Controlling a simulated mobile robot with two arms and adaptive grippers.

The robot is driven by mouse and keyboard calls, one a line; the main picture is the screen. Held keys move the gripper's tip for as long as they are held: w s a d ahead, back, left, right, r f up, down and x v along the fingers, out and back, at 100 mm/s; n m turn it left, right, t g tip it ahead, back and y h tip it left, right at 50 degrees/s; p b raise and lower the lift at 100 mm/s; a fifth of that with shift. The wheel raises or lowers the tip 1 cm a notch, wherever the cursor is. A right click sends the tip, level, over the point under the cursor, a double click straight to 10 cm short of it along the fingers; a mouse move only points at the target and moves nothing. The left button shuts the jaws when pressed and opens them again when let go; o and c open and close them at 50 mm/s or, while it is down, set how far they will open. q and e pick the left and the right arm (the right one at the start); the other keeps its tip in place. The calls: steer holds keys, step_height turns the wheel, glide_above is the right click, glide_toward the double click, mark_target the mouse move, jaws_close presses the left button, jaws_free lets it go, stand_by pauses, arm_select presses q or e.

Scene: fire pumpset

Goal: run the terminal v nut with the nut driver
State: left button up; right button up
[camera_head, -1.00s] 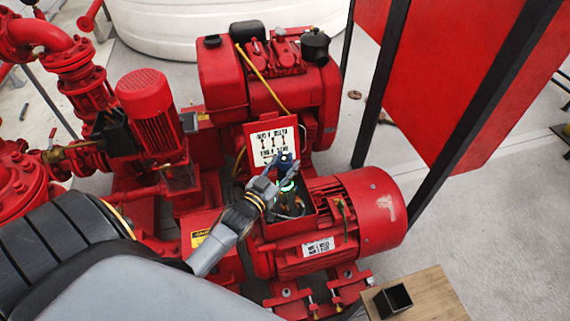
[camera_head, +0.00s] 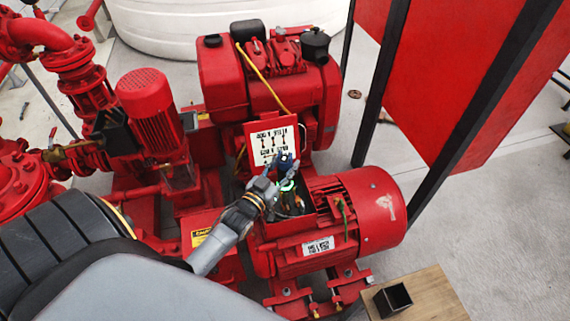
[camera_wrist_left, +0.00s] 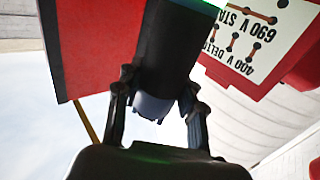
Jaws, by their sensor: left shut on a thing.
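My left gripper (camera_head: 279,169) is shut on the nut driver (camera_wrist_left: 178,50), a dark cylinder that sits between both fingers in the left wrist view. In the head view the nut driver (camera_head: 287,160) shows a dark blue top, with a green glow below the fingers. It is held over the open terminal box (camera_head: 312,222) on the red motor (camera_head: 365,210). Wires show inside the box. The terminal V nut and the driver's tip are hidden or too small to make out, so contact cannot be told. My right gripper is out of view.
The raised red lid with a white wiring label (camera_head: 272,146) stands just behind the gripper. A red engine (camera_head: 270,85) is beyond it, and a red pump motor (camera_head: 150,105) is to the left. A black open holder (camera_head: 393,300) stands on a wooden top (camera_head: 440,295) at lower right.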

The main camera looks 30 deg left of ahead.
mark_target(285, 155)
arm_select(q)
steer(key=shift+f+b, duration=0.4)
steer(key=shift+f, duration=0.05)
steer(key=shift+s+f+p, duration=0.1)
steer(key=shift+f+p, duration=0.15)
steer(key=shift+p, duration=0.1)
stand_by(1.3)
steer(key=shift+r, duration=0.1)
step_height(285, 155, up, 6)
steer(key=p, duration=0.6)
steer(key=shift+r, duration=0.1)
